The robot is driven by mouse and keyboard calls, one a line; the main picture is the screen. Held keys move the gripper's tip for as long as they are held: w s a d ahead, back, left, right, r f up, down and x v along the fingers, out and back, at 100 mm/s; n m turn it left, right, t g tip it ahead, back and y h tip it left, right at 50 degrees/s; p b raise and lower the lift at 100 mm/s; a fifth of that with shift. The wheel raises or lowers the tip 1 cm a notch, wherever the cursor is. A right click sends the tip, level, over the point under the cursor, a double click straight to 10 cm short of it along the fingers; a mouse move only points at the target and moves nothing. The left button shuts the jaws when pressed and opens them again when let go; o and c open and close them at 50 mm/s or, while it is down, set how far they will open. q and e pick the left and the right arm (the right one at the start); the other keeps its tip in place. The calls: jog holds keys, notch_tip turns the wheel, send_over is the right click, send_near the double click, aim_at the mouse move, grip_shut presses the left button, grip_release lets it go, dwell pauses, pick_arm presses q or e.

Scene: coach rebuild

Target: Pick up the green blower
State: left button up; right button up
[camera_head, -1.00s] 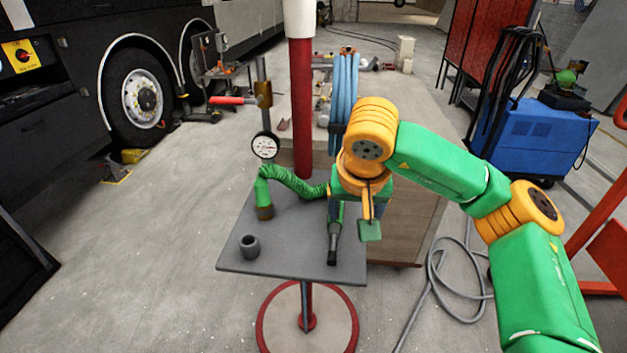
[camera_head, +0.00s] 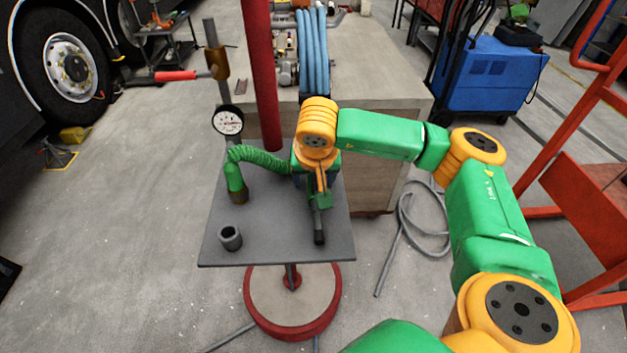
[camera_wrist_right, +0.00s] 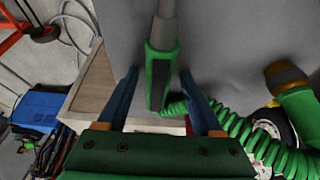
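The green blower lies on the grey tray table (camera_head: 275,215). Its dark nozzle (camera_head: 319,230) shows in the head view, pointing toward the front edge, with its handle mostly hidden by my right gripper. In the right wrist view, the blower's green handle (camera_wrist_right: 157,82) lies between the two blue fingers. My right gripper (camera_head: 318,190) is above it, and in the wrist view (camera_wrist_right: 158,76) the fingers stand apart on either side with gaps to the handle. A green coiled hose (camera_head: 262,158) runs to the handle's end. My left gripper is not in view.
A grey cup (camera_head: 230,238) stands at the tray's front left. A red post (camera_head: 260,75) and a pressure gauge (camera_head: 228,121) rise at the back left. A wooden cabinet (camera_head: 375,165) stands behind right, and a grey hose (camera_head: 410,215) lies on the floor.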

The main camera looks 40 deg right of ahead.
aim_at(311, 190)
jog(key=shift+s+r, duration=0.1)
jog(key=shift+s, duration=0.15)
grip_shut()
jog(key=shift+w, duration=0.1)
jog(key=shift+w, duration=0.1)
jog(key=shift+r+b, duration=0.3)
jog(key=shift+b, duration=0.1)
jog(key=v, duration=0.2)
jog(key=b+v, duration=0.1)
jog(key=v, duration=0.1)
jog(key=b+v, duration=0.1)
jog(key=v, duration=0.1)
jog(key=shift+a, duration=0.45)
jog(key=s+a+r, duration=0.7)
jog(key=a, duration=0.1)
jog(key=shift+s, duration=0.4)
